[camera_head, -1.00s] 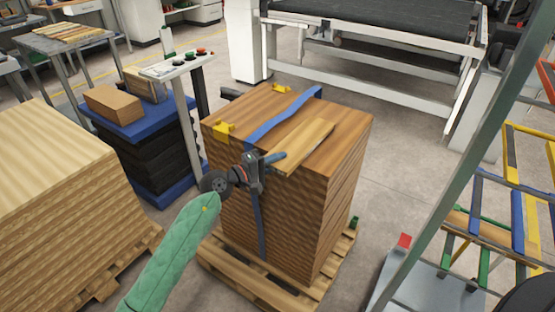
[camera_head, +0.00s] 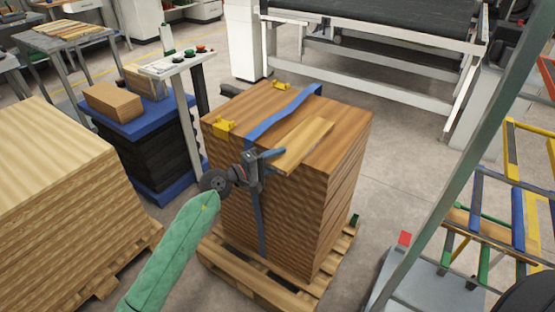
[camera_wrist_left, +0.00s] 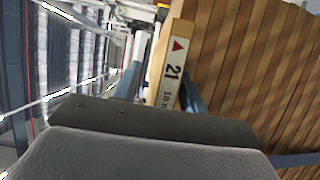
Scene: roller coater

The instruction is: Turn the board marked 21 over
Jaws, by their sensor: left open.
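The board marked 21 (camera_head: 306,145) lies flat on top of a strapped stack of brown boards (camera_head: 340,120), its near end sticking out at the front edge. My left gripper (camera_head: 268,162) is at that near end. In the left wrist view the open left gripper (camera_wrist_left: 158,88) has one finger on each side of the board's end; whether they touch it I cannot tell. My right gripper is not in view.
A blue strap (camera_head: 285,112) and yellow corner pieces (camera_head: 224,127) are on the stack, which stands on a pallet (camera_head: 240,278). A pale board stack (camera_head: 50,160) is at left. A control stand (camera_head: 180,65) is behind.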

